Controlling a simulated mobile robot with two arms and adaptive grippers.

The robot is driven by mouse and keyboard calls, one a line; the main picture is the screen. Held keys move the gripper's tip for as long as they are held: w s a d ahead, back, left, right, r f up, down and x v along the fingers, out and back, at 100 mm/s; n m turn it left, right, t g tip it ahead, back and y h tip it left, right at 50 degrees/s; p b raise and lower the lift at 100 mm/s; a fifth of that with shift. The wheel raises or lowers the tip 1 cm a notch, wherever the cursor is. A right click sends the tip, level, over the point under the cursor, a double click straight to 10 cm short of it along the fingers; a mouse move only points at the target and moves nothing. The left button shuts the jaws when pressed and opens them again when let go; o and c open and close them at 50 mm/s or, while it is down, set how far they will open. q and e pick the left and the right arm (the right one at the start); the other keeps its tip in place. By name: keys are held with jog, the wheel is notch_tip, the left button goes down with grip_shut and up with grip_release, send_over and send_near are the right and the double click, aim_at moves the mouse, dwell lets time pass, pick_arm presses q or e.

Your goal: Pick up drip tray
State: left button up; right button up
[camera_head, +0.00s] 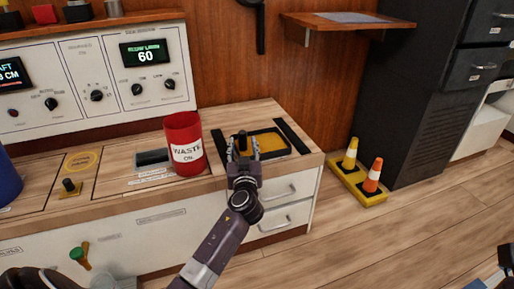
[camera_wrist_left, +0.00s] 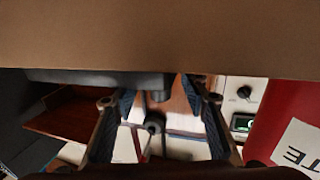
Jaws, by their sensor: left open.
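The drip tray (camera_head: 270,142) is a shallow dark tray with a yellow inside. It lies on the wooden counter between two black strips in the head view. A black upright knob stands at its left side. My left gripper (camera_head: 243,148) is open, with its fingers on either side of this knob; I cannot tell whether they touch it. In the left wrist view, which appears upside down, the open left gripper (camera_wrist_left: 160,100) has a dark block between its fingers, likely the knob. Only dark parts of my right arm show at the lower right edge of the head view.
A red waste oil can (camera_head: 184,145) stands on the counter just left of the gripper; it also shows in the wrist view (camera_wrist_left: 285,125). A control panel (camera_head: 110,75) stands behind. Two cones (camera_head: 361,172) sit on the floor at right. A wall shelf (camera_head: 335,24) hangs above.

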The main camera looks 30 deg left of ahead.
pick_arm(q)
jog(key=shift+x, duration=1.35)
grip_shut()
